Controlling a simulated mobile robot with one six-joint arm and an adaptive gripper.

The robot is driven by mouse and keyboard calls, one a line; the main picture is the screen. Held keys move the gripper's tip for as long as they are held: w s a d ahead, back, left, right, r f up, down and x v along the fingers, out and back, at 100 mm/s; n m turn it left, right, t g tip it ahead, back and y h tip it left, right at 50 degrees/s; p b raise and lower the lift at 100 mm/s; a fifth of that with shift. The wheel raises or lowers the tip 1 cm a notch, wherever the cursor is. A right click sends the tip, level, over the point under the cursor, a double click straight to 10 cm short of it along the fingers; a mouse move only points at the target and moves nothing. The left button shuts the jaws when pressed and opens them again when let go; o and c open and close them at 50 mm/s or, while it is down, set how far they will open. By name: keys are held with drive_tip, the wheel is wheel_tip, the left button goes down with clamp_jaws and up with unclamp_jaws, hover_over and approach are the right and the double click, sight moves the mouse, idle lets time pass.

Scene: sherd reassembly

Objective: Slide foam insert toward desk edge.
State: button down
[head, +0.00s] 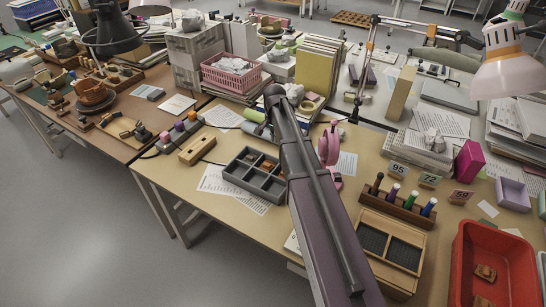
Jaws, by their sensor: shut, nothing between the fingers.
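A dark grey compartment tray (238,184), which looks like the foam insert, lies on the tan desk (196,210) left of my arm. A few small brown pieces sit in its compartments. It lies partly over printed paper sheets, set back a little from the desk's front edge. My arm rises from the bottom of the head view and passes just right of the tray, close to its right corner in the picture. My gripper does not show clearly; it is out of sight or hidden behind the arm, so contact with the tray cannot be seen.
A wooden block (197,150) lies left of the tray. Right of my arm are a wooden box with dark textured panels (405,254), a rack of coloured-handled tools (395,207) and a red bin (495,240). A pink basket (231,81) and paper stacks stand behind.

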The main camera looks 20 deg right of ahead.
sight(255, 180)
drive_tip(key=shift+f, duration=0.15)
wheel_tip(255, 180, down, 10)
drive_tip(key=b, duration=1)
idle(0.6)
drive_tip(key=s+a, duration=0.4)
drive_tip(key=a, duration=0.1)
drive_tip(key=s+a, duration=0.4)
drive_tip(key=shift+s+a, duration=0.35)
drive_tip(key=shift+a, duration=0.05)
drive_tip(key=shift+r, duration=0.3)
wheel_tip(255, 180, up, 10)
drive_tip(key=p, duration=1)
drive_tip(key=shift+f, duration=0.15)
